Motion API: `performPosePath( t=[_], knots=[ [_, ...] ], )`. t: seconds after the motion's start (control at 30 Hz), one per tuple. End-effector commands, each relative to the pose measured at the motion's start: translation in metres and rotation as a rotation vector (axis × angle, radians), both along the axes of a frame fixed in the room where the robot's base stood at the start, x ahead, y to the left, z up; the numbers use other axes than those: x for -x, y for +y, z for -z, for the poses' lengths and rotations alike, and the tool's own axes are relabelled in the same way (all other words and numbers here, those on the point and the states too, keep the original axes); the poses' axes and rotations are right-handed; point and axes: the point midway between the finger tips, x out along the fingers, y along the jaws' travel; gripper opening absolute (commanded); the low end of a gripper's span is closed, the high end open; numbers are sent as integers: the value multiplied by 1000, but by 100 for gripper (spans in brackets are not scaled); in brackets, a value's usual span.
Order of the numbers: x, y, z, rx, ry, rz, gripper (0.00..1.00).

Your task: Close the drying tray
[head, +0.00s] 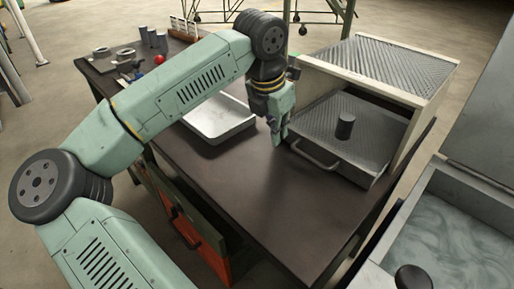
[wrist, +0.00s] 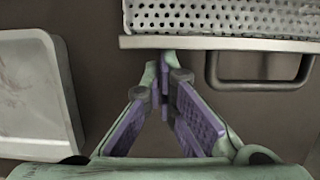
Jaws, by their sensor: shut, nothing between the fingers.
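The drying tray (head: 375,130) is a grey perforated tray that sticks out of the front of a pale housing (head: 425,98) with a perforated top. A dark cylinder (head: 345,126) stands on it. Its bar handle (head: 315,156) is on the front edge. My gripper (head: 279,140) points down, shut and empty, just left of the handle in the head view. In the wrist view the closed fingertips (wrist: 164,65) are close to the tray's front edge (wrist: 215,43), with the handle (wrist: 260,82) to their right. I cannot tell whether they touch the tray.
A shallow white tray (head: 218,122) lies left of my gripper on the dark table (head: 260,200). Small metal parts and a red ball (head: 159,59) are at the far left. A grey basin (head: 455,225) stands at the right. The front of the table is clear.

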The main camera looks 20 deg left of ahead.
Motion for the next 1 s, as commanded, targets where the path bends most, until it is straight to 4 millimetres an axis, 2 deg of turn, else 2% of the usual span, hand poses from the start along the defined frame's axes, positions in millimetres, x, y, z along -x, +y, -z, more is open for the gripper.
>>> performPosePath(
  t=[0.1, 0.3, 1.0],
  knots=[
    [-17, -6, 0, 0, 0, 1, 0],
    [-32, -11, 0, -1, -1, 0, 0],
    [-35, -13, 0, 0, 0, 2, 0]
  ],
)
